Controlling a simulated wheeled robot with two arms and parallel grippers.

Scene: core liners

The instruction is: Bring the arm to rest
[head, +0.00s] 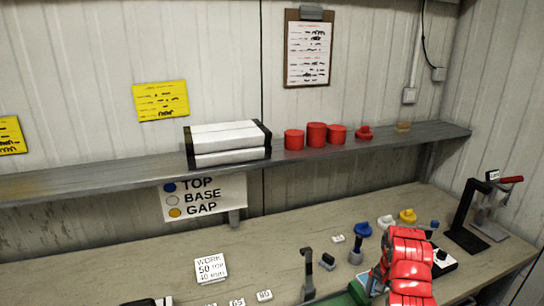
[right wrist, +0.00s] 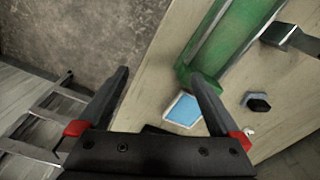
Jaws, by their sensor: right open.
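My right arm (head: 408,265), with red covers, reaches in over the right part of the workbench in the head view. Its fingers are hard to make out there. In the right wrist view my right gripper (right wrist: 160,76) is open, its two dark fingers spread with nothing between them. The fingers lie over the bench's edge, with the floor on the left and the bench top on the right. My left gripper does not show.
The bench (head: 290,235) holds a green piece (right wrist: 225,40), a blue-and-white block (right wrist: 182,109), a dark knob (right wrist: 257,102), a black stand (head: 468,215) and small caps. A shelf (head: 100,178) above bears red cylinders (head: 317,135). A metal rack (right wrist: 50,120) stands beside the bench.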

